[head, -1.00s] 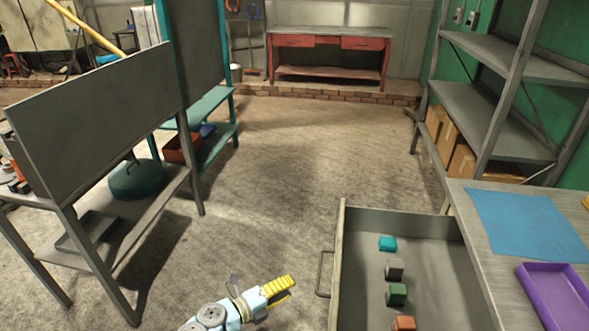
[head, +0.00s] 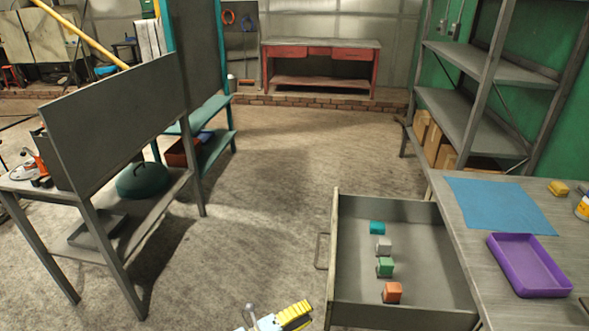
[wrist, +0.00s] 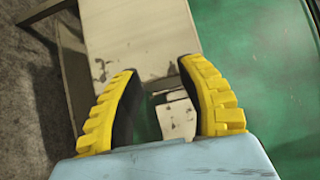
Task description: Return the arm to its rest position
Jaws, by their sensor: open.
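My gripper (head: 294,316) is at the bottom edge of the head view, left of the open drawer's front corner, with only its yellow fingers and part of its light-blue body showing. In the wrist view my gripper (wrist: 165,95) has its two yellow fingers apart. No object is held between them. Beyond the fingers the wrist view shows a worn pale surface (wrist: 140,35) and a green area. Most of my arm is outside the head view.
A grey bench (head: 115,125) stands left. The middle floor is clear.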

